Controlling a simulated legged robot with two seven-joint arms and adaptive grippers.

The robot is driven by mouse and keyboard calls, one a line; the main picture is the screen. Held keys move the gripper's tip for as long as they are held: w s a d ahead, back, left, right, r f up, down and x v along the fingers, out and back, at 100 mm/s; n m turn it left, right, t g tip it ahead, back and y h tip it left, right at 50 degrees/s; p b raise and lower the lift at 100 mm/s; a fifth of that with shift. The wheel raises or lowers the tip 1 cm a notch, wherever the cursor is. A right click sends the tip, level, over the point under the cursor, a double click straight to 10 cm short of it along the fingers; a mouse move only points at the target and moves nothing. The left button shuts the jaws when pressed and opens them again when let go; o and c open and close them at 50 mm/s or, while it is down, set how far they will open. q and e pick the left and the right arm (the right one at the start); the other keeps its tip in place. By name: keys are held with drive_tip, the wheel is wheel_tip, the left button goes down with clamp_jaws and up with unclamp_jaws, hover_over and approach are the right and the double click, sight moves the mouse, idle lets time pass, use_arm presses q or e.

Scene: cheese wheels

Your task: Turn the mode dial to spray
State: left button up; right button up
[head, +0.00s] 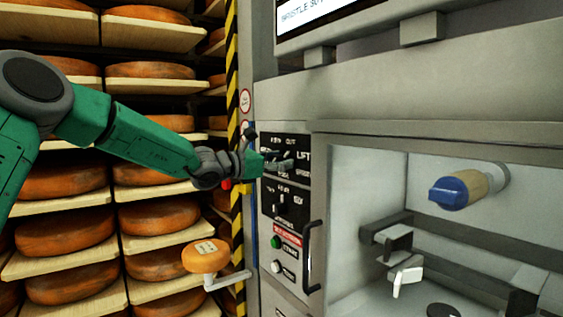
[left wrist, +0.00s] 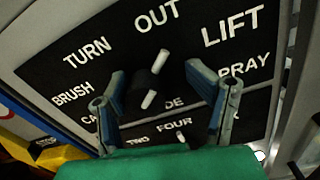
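The mode dial (left wrist: 154,78) is a dark knob with white marks, on a black panel lettered TURN, OUT, LIFT, BRUSH and a partly covered SPRAY label (left wrist: 245,66). Its bar stands nearly upright, leaning right at the top, one end just below OUT and the other down and slightly left. I cannot tell which end is the pointer. My left gripper (left wrist: 155,84) is open, one finger on each side of the dial, with visible gaps. In the head view my left gripper (head: 268,163) is at the panel and largely covers the dial. My right gripper is out of view.
Below is a second dial panel (head: 285,204) with TWO and FOUR, then a green button (head: 276,242), a white button (head: 278,267) and a black handle (head: 312,257). An open bay with a blue-tipped nozzle (head: 450,192) is right. Cheese racks (head: 60,268) stand left.

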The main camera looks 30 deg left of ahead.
use_arm(q)
drive_tip(key=shift+a+f, duration=0.15)
drive_tip(key=shift+a, duration=0.05)
drive_tip(key=shift+s+a+f, duration=0.1)
drive_tip(key=shift+a+f, duration=0.15)
drive_tip(key=shift+a, duration=0.7)
drive_tip(key=c, duration=1.1)
drive_tip(key=shift+a, duration=0.2)
drive_tip(key=shift+d+r, duration=0.1)
drive_tip(key=shift+d, duration=0.4)
drive_tip(key=shift+a, duration=0.3)
drive_tip(key=shift+d, duration=0.15)
drive_tip(key=o, duration=1.1)
